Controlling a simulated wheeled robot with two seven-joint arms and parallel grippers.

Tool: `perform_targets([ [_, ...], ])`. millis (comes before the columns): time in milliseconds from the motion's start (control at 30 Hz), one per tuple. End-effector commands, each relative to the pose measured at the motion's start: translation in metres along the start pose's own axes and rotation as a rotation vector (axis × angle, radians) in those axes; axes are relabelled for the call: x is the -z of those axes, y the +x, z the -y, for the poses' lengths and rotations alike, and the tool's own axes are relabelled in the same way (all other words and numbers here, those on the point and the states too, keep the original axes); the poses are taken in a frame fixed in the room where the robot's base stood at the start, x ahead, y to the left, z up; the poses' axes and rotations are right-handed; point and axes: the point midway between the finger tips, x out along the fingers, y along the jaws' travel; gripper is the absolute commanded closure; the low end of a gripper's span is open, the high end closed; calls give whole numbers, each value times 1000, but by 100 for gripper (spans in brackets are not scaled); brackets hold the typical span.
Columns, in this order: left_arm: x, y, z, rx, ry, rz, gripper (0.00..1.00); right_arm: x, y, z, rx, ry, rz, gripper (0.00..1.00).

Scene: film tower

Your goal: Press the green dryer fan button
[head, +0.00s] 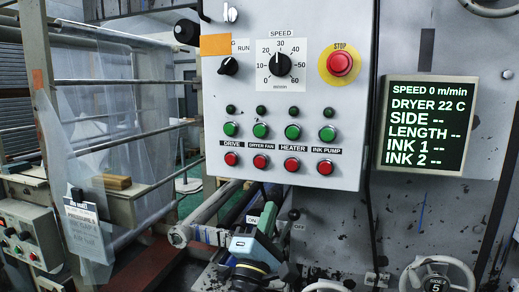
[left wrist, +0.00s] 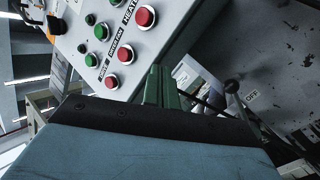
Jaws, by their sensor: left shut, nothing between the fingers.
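The green dryer fan button (head: 261,131) is second from the left in the green row on the pale control panel (head: 215,90). Its label lies below it, and a red button (head: 260,162) sits under the label. The green button also shows in the left wrist view (left wrist: 101,31). My left gripper (head: 265,213) is below the panel in the head view, its green fingers pointing up. It is shut and empty, apart from the button. In the left wrist view the green fingers (left wrist: 161,88) stand just beyond the dark gripper edge. My right gripper is not in view.
Neighbouring green buttons for drive (head: 230,129) and heater (head: 293,132) sit close on either side. A red stop button (head: 340,64) and speed dial (head: 280,64) are higher up. A screen (head: 428,124) hangs at right. Rollers and a lever crowd the space below the panel.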

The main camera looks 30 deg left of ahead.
Motion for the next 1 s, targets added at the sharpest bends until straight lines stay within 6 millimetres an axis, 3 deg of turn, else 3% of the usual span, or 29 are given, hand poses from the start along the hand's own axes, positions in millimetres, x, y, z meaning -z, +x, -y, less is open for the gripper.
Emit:
perform_targets([
  [33, -6, 9, -38, -61, -86, -2, 100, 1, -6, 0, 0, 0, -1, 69],
  [100, -12, 15, -77, -123, -197, 0, 100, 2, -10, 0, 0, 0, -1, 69],
  [200, -18, 18, -123, -191, -332, 13, 100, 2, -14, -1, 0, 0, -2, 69],
  [333, -23, 16, -160, -241, -447, 33, 100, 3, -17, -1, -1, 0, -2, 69],
  [500, -25, 15, -174, -259, -499, 44, 100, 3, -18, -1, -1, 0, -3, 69],
  [833, -25, 16, -172, -258, -497, 44, 100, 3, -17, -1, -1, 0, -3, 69],
  [1000, -22, 25, -166, -259, -496, 44, 100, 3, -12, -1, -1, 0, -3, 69],
])
